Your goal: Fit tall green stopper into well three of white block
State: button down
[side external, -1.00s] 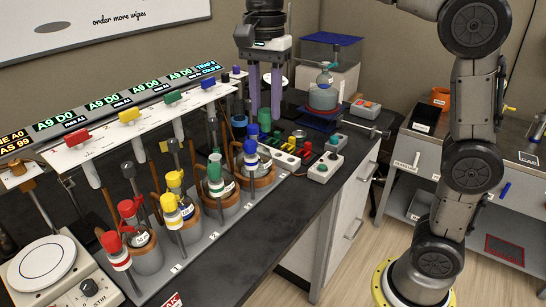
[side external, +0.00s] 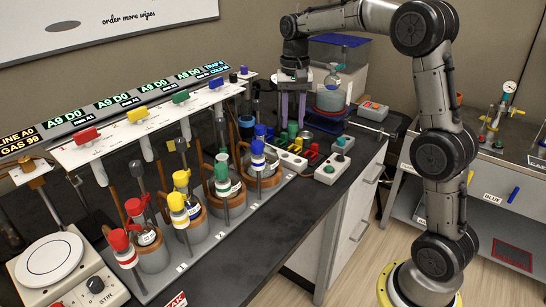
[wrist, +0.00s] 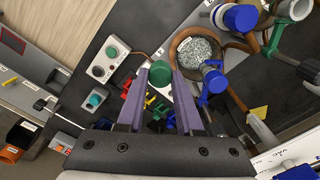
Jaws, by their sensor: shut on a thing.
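My gripper (side external: 292,118) points down over the back part of the bench, its two purple fingers shut on a tall green stopper (side external: 292,131). In the wrist view, the round green top of the stopper (wrist: 160,74) shows between the fingertips of my gripper (wrist: 161,72). The white block (side external: 293,160) lies on the bench below and in front of the stopper in the side view. Its dark wells are too small to number. The stopper and fingers cover part of the block in the wrist view. I cannot tell the stopper's height above it.
Red, blue and yellow pieces (side external: 311,150) sit close behind the block. Two control boxes (side external: 331,169) stand to its right. A clamped vessel (wrist: 196,50) with a blue clamp is close beside my fingers. Dark benchtop (side external: 290,200) is clear in front.

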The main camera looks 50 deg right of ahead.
jog(key=shift+m, duration=0.4)
jog(key=shift+w+d+f, duration=1.3)
jog(key=shift+w+f, duration=0.75)
jog(key=shift+f, duration=0.3)
jog(key=shift+w+d+f, duration=1.25)
jog(key=shift+w+f, duration=0.8)
jog(key=shift+f, duration=0.25)
jog(key=shift+w+d+f, duration=1.3)
jog(key=shift+w+f, duration=0.75)
jog(key=shift+f, duration=0.3)
jog(key=shift+f, duration=0.2)
jog(key=shift+f, duration=0.35)
jog(key=c, duration=0.6)
grip_release()
jog(key=shift+o, duration=0.2)
jog(key=shift+r, duration=0.1)
